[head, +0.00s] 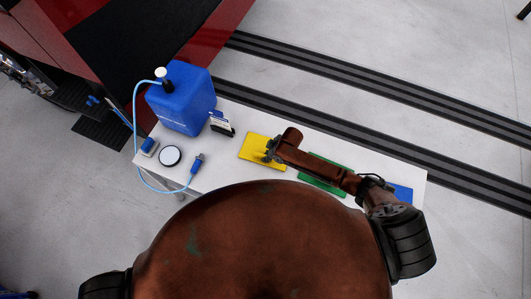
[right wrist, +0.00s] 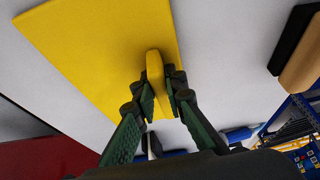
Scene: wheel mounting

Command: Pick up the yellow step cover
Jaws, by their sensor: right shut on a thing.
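The yellow step cover (head: 256,145) is a flat rectangular plate at the middle of the white table in the head view. In the right wrist view the plate (right wrist: 100,45) fills the upper left, with a raised yellow handle (right wrist: 154,66) on its face. My right gripper (head: 270,155) is over the plate. In the right wrist view its two fingers (right wrist: 161,98) are closed on both sides of the handle. I cannot tell whether the plate rests on the table or is slightly above it. My left gripper is out of view.
On the white table (head: 225,165) stand a blue canister (head: 185,105) with a hose, a round white-topped item (head: 170,156) and a small dark-and-white block (head: 221,125). A green plate (head: 318,181) and a blue plate (head: 400,193) lie right, partly under my arm.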

